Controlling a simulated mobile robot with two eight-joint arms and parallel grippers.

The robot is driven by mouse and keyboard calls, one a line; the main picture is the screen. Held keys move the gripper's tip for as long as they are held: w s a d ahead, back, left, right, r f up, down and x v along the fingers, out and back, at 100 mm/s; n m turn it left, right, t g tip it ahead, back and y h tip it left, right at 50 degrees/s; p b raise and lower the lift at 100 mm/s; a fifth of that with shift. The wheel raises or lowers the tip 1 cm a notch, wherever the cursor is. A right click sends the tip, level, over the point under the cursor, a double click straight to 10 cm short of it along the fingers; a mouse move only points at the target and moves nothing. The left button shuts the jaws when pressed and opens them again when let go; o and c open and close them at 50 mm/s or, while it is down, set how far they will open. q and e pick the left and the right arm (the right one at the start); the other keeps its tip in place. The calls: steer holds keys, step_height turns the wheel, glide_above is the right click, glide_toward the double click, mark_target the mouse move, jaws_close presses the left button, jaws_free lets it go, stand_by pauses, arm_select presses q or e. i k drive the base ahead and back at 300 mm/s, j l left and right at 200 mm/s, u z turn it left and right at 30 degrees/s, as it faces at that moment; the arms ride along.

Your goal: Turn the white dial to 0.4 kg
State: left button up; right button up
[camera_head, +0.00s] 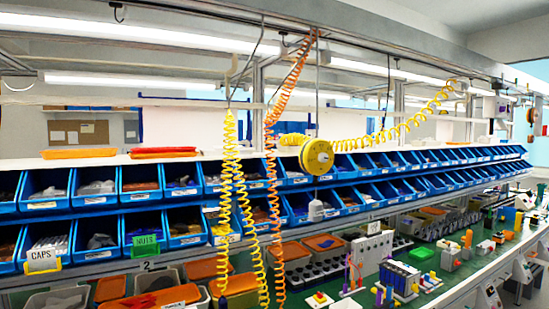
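I cannot pick out a white dial with a kg scale in the head view. Small white boxes with dark round or square faces sit along the bench's front edge at the lower right, one (488,296) near the bottom and one (522,269) farther along. Their markings are too small to read, so I cannot tell whether one bears the dial. Neither of my grippers is in view.
Two rows of blue bins (95,195) run along the back. Yellow coiled hose (229,165) and orange coiled hose (272,150) hang in front, beside a yellow reel (316,156). Fixtures crowd the green bench top (452,277). The aisle at the lower right looks open.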

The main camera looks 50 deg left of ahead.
mark_target(323, 157)
steer(key=u, duration=1.45)
